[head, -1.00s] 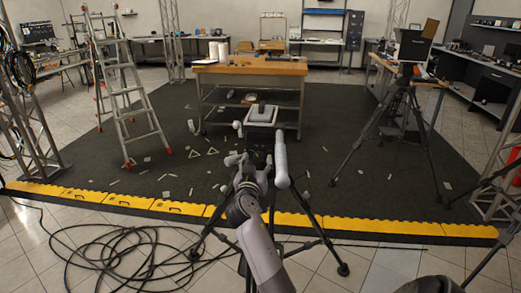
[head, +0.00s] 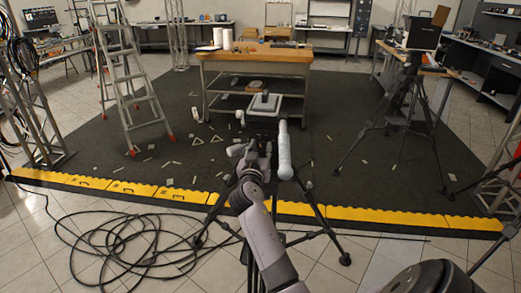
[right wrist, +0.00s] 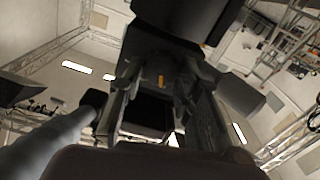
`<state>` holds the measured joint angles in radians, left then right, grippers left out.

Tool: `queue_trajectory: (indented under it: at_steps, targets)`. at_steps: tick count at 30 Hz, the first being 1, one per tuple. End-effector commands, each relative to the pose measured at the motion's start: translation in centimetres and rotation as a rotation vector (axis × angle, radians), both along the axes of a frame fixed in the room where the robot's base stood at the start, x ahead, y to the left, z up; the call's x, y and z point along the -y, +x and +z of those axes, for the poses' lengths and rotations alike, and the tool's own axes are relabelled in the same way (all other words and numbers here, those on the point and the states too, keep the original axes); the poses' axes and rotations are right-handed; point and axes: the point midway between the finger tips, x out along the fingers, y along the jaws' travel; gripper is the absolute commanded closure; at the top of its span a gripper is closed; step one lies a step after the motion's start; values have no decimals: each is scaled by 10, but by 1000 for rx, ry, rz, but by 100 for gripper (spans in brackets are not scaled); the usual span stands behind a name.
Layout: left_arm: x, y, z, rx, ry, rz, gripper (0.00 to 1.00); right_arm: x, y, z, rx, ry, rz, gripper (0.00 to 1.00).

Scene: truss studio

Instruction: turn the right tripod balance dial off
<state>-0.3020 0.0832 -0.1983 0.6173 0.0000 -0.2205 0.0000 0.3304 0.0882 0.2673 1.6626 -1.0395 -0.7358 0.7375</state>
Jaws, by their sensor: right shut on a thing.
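A dark tripod (head: 318,222) with a white-rimmed top plate (head: 247,104) and a pale handle (head: 284,150) stands in front of me. My right gripper (head: 258,150) is at its head, just left of the pale handle, and hides most of the part there. In the right wrist view my gripper (right wrist: 165,110) has its two fingers on either side of a dark part of the head, which I take for the balance dial (right wrist: 152,108). Its marking and setting cannot be read. The pale handle (right wrist: 45,145) shows at the left there. My left gripper is out of view.
Another tripod (head: 405,115) stands at the right. A wooden-topped workbench (head: 230,64) is behind, with a stepladder (head: 130,90) to its left. Small pieces lie on the dark mat (head: 90,150). Its yellow edge (head: 120,188) and loose black cables (head: 120,245) lie near the tripod.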

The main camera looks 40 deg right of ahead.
Motion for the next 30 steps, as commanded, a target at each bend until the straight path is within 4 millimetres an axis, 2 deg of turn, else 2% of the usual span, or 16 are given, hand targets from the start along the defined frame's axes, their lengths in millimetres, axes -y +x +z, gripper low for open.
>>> queue_trajectory:
  at_steps: [8,19,30]
  targets:
    - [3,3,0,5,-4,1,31,0,0,1,1,-1,0,97]
    - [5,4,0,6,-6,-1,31,-1,1,1,-63,-53,1,97]
    - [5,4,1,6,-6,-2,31,-1,2,1,-289,-234,2,97]
